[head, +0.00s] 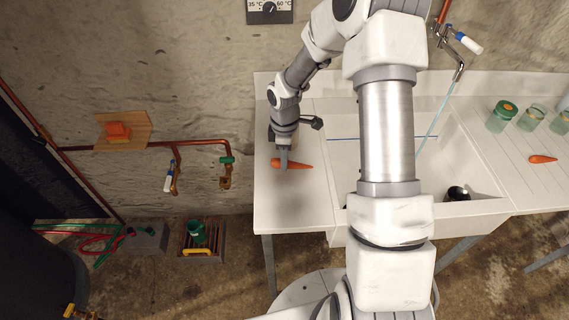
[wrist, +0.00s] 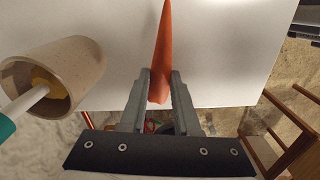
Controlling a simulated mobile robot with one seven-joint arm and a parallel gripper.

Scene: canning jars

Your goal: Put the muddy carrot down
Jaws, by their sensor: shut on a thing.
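The carrot (head: 299,166) is orange, with no clear mud visible at this size. It lies crosswise at my gripper (head: 284,163), over the white counter (head: 290,205) left of the sink. In the wrist view the carrot (wrist: 163,45) runs up from between the two fingers of my gripper (wrist: 160,84), its thick end between them and its thin end pointing away. The fingers are shut on it. It is at or very near the counter surface; whether it touches cannot be told.
The sink (head: 438,165) has running water and a dark round object (head: 457,193). Another carrot (head: 543,159) and jars (head: 502,116) are on the right drainboard. The counter's front left is clear.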

